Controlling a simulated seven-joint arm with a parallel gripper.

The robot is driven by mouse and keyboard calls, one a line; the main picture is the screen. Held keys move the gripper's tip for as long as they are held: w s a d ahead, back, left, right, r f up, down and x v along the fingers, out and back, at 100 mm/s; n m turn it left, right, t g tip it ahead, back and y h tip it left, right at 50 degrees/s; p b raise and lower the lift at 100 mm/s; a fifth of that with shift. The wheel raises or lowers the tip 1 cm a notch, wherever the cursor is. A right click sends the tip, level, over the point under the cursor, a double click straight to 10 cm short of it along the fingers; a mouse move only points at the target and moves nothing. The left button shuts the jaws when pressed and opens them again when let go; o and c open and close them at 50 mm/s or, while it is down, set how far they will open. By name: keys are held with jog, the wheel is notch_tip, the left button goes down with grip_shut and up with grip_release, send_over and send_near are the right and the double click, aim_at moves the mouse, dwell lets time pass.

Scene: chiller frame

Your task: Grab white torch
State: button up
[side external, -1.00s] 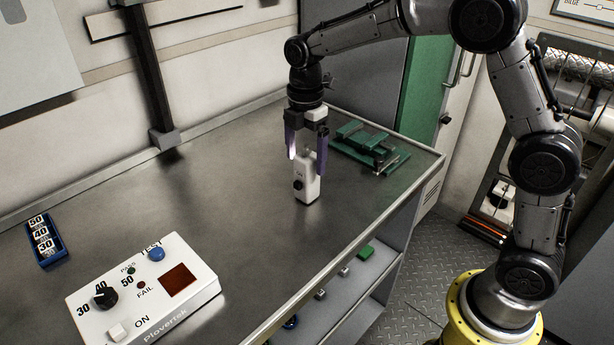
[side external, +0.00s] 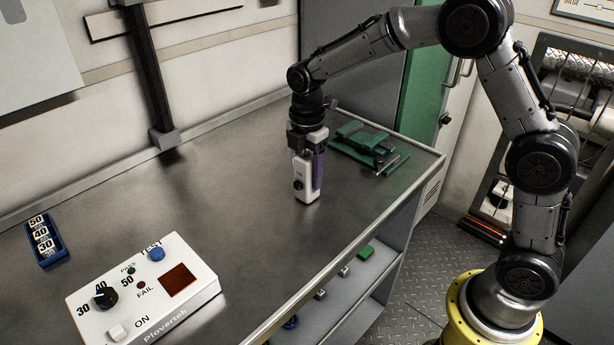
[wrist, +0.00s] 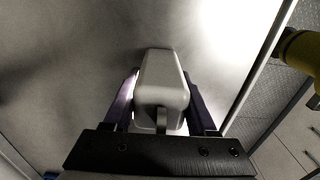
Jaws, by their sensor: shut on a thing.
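The white torch (side external: 306,184) stands upright on the metal bench, a pale block with a dark round knob on its front. My gripper (side external: 308,172) points down over it and is shut on it, with one purple finger along each side. In the wrist view the torch (wrist: 161,88) fills the space between the two fingers of my gripper (wrist: 162,100). Its base looks to be at the bench top; I cannot tell whether it touches.
A white test box (side external: 143,290) with a knob and buttons sits at the front left. A blue holder (side external: 46,242) with number tiles is behind it. A green fixture (side external: 368,148) stands close behind right of the torch. The bench middle (side external: 215,205) is clear.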

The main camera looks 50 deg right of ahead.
grip_shut()
jog(key=shift+r, duration=0.1)
jog(key=shift+r, duration=0.1)
